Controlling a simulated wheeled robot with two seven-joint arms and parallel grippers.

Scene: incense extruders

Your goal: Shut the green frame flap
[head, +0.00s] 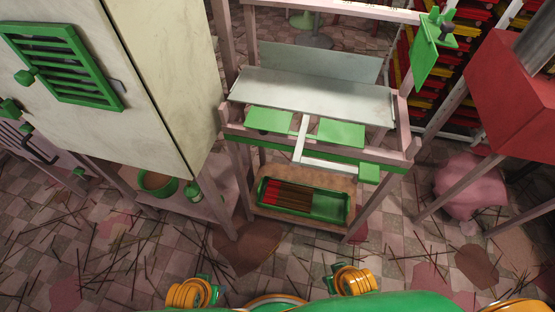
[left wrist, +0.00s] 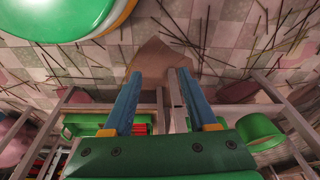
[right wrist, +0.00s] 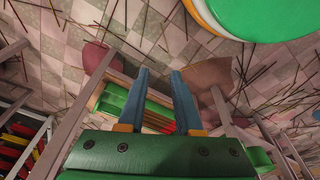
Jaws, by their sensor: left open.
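A green-framed louvred flap (head: 62,65) with a green knob (head: 25,77) is on the pale cabinet at the left of the head view. A dark strip shows along its right edge; I cannot tell how far it stands open. My left gripper shows in the left wrist view (left wrist: 157,73), its blue fingers apart and empty. My right gripper shows in the right wrist view (right wrist: 160,72), also with fingers apart and empty. Neither gripper is touching the flap. In the head view only orange and green arm parts show low, near my body.
The pale cabinet (head: 165,60) stands left. A wooden frame bench with a grey metal plate (head: 310,95) is ahead, with a green tray (head: 330,206) below. A green plate (head: 428,55) is on its right post. A red box (head: 510,95) is right. Sticks litter the tiled floor.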

